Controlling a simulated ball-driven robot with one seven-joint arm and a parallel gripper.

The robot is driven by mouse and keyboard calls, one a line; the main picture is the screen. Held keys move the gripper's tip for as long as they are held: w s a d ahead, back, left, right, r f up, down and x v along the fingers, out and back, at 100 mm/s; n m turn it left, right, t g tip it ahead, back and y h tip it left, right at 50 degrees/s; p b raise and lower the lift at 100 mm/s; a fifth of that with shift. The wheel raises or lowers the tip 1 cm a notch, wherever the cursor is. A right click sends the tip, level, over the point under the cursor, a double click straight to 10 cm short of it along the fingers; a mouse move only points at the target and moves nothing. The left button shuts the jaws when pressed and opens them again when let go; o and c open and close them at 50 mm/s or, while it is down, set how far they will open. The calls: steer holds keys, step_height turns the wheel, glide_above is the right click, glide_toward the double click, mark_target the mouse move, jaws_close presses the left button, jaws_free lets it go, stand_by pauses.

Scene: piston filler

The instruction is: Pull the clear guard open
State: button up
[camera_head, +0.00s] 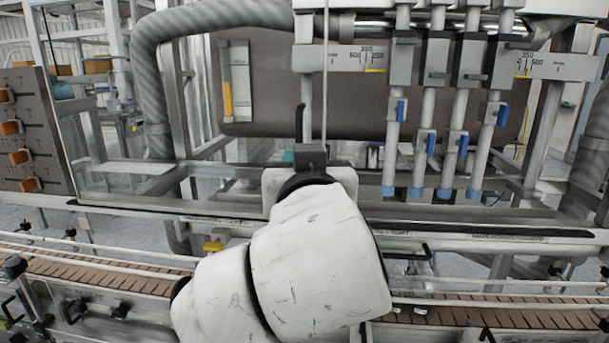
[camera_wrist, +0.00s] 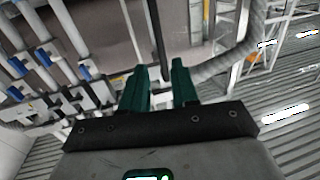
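The clear guard (camera_head: 480,236) is a see-through pane across the front of the filler. Its lower edge shows as a long strip, while the pane itself is hard to make out. A thin upright line (camera_head: 325,75) runs down near its middle. A dark upright bar (camera_head: 299,122), which looks like a guard handle, stands just above my gripper (camera_head: 312,155). In the wrist view, my gripper's two green fingers (camera_wrist: 160,72) are apart, with the dark bar (camera_wrist: 156,35) running between their tips. I cannot tell whether they touch it. My arm hides the pane's lower middle.
Filler tubes with blue valves (camera_head: 430,143) stand behind the pane at right. A brown slatted conveyor (camera_head: 100,272) with rails runs along the front, below the guard. A control panel with orange knobs (camera_head: 20,157) is at far left. A thick grey hose (camera_head: 150,80) hangs at left.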

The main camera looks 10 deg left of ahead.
steer(key=shift+s+d, duration=0.25)
steer(key=shift+s, duration=0.9)
steer(key=s+d+f+g+h, duration=0.1)
steer(key=d+f+g, duration=0.2)
steer(key=d+f, duration=0.55)
steer(key=s+d+f+m+g+h, duration=0.15)
steer(key=d+f, duration=0.25)
steer(key=f, duration=0.9)
steer(key=s+d+f+n+g+h, duration=0.1)
steer(key=s+d+f+g, duration=0.15)
steer(key=d+f, duration=0.6)
steer(key=s+d+f+g, duration=0.3)
steer(key=s+d+f, duration=0.1)
steer(key=s+f, duration=0.3)
steer(key=s+d+f+m+g, duration=0.1)
steer(key=s+d+f+g, duration=0.2)
steer(key=s+f, duration=0.5)
steer(key=s+d+f+m+g, duration=0.1)
steer(key=s+d+f+g, duration=0.2)
steer(key=s+f, duration=0.5)
steer(key=s+d, duration=0.1)
steer(key=s, duration=0.4)
steer(key=shift+d+f+g, duration=0.15)
steer(key=shift+d+g, duration=0.15)
